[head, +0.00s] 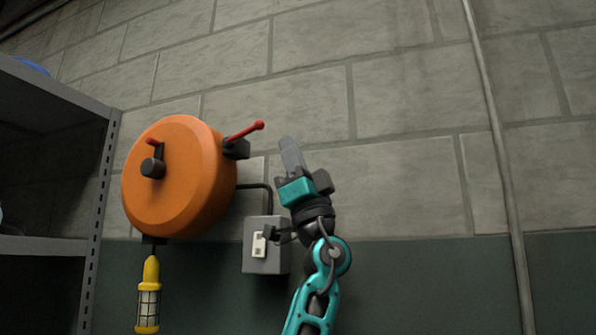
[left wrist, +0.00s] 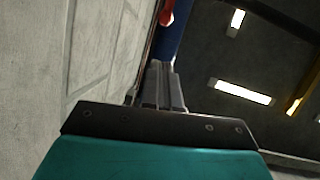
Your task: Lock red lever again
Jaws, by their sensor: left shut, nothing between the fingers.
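A red lever (head: 245,131) with a round knob sticks out up and to the right from a dark bracket on the right side of an orange reel (head: 190,180) on the wall. A shorter red handle (head: 154,142) shows on the reel's front. My left gripper (head: 290,146) is shut and empty, pointing up just right of the red lever, with a gap between them in the picture. In the left wrist view its fingers (left wrist: 160,85) are together. A red piece (left wrist: 167,14), probably the lever's knob, shows at the top edge, beyond the fingertips. My right gripper is not in view.
A grey switch box (head: 264,262) on the wall sits close left of my left wrist. A yellow caged lamp (head: 149,300) hangs below the reel. A metal shelf (head: 99,200) stands at left, a vertical pipe (head: 497,130) at right. The wall between gripper and pipe is clear.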

